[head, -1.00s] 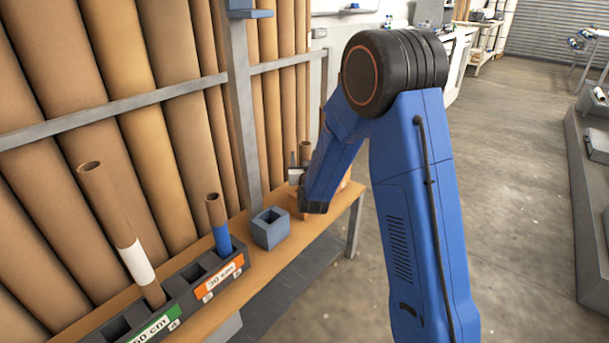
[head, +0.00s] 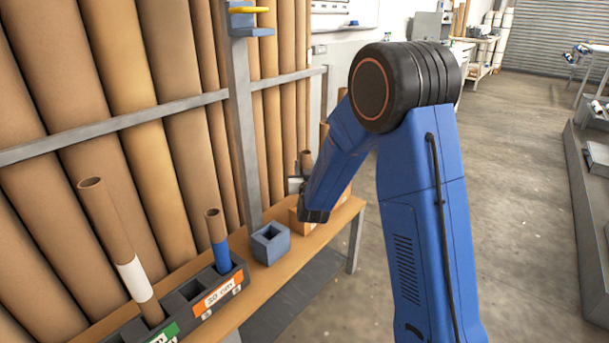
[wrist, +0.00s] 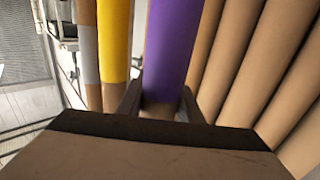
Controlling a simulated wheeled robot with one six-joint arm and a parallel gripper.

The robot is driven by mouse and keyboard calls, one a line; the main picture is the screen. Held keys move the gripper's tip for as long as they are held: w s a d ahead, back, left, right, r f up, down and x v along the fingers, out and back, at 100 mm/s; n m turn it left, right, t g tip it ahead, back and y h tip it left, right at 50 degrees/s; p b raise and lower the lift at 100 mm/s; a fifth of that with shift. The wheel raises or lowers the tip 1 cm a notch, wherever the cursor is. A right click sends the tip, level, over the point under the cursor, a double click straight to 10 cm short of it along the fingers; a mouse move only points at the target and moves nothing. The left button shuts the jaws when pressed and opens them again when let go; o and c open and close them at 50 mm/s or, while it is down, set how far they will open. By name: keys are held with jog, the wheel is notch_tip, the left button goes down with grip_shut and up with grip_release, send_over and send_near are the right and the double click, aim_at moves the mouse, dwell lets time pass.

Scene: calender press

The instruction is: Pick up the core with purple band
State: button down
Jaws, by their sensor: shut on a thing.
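The core with the purple band (wrist: 172,42) stands in the middle of the wrist view, its bare brown part low between the fingers. My gripper (wrist: 160,100) is shut on this core, one finger on each side. In the head view my gripper (head: 298,184) is mostly hidden behind my blue forearm, over the far end of the wooden bench. A brown tube end (head: 306,158) shows beside it there, with no band visible. The lower end of the held core is hidden.
A yellow-banded core (wrist: 115,40) and a grey-banded one (wrist: 89,45) stand left of the held core. A blue square holder (head: 270,243) sits on the bench (head: 325,228). A slotted rack (head: 210,302) holds white-banded (head: 134,278) and blue-banded (head: 220,255) cores. Tall rolls line the left.

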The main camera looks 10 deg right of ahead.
notch_tip(320, 180, up, 16)
jog(key=shift+f, duration=0.2)
dwell(1.3)
